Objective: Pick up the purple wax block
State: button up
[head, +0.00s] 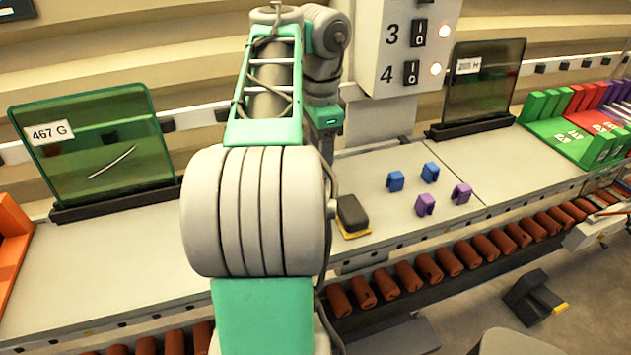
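Two small purple wax blocks stand on the pale counter right of my arm. One purple block (425,205) is nearer the counter's front edge. The other purple block (461,194) is just right of it and slightly farther back. Both look notched and stand apart from each other. My arm rises through the middle of the head view and bends down at its far end, left of the blocks. My gripper itself is hidden behind the arm's large grey joint, so its fingers and anything in them cannot be seen.
Two blue blocks (395,181) (430,172) stand close behind the purple ones. A dark block on a yellow base (352,216) sits beside my arm. A control box (405,45) and dark glass panel (483,82) stand behind. Coloured trays (575,143) are right; brown rollers (430,268) run in front.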

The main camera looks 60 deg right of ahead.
notch_tip(320, 180, down, 3)
jog(key=shift+r+b, duration=0.1)
jog(key=shift+b, duration=0.45)
jog(key=shift+r, duration=0.15)
jog(key=shift+c, duration=0.3)
grip_shut()
